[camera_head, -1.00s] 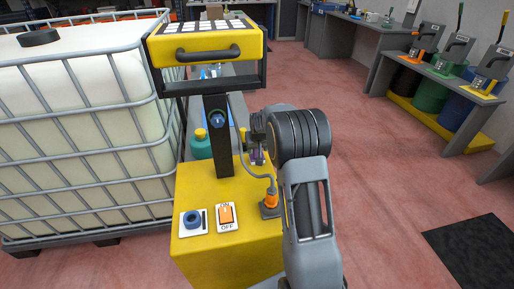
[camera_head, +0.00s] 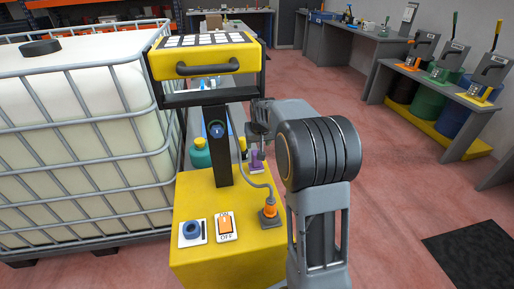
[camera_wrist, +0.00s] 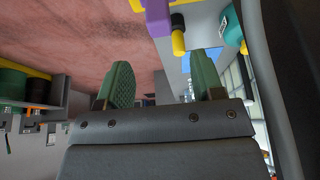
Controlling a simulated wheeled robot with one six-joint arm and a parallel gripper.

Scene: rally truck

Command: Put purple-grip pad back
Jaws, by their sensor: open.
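A purple item (camera_head: 257,160), which looks like the purple-grip pad, shows at the far right side of the yellow cart. My gripper (camera_head: 258,132) is just above it in the head view, partly hidden by my arm. In the wrist view a purple block (camera_wrist: 158,18) with a yellow-ended dark knob (camera_wrist: 178,42) sits at the top edge, beyond my fingertips. My two green fingers (camera_wrist: 162,75) are apart with nothing between them. The pad's full shape and what it rests on are hidden.
A caged white tank (camera_head: 70,130) stands at left. Benches with bins line the right.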

